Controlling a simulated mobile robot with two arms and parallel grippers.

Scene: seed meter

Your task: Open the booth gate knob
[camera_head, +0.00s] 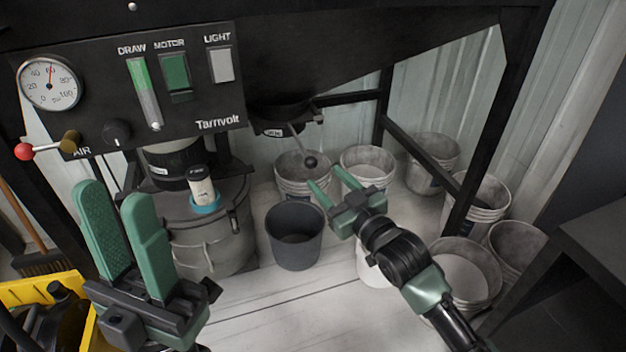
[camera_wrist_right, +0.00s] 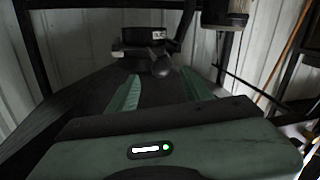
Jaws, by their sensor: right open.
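The gate knob (camera_head: 310,161) is a dark ball on the end of a short metal lever. The lever hangs from the black hopper outlet (camera_head: 280,120). My right gripper (camera_head: 328,177) is open and empty, just below and right of the knob in the head view. In the right wrist view the knob (camera_wrist_right: 161,68) shows between and beyond the tips of my right gripper (camera_wrist_right: 161,80), with no clear contact. My left gripper (camera_head: 118,192) is open and empty in front of the panel, away from the knob; its fingers point up.
A dark bucket (camera_head: 296,238) stands below the outlet, with several grey buckets behind and right. A control panel (camera_head: 110,90) with a red-ended lever (camera_head: 25,151) is at upper left. A lidded drum (camera_head: 215,235) stands below it, and a yellow crate (camera_head: 40,290) at lower left.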

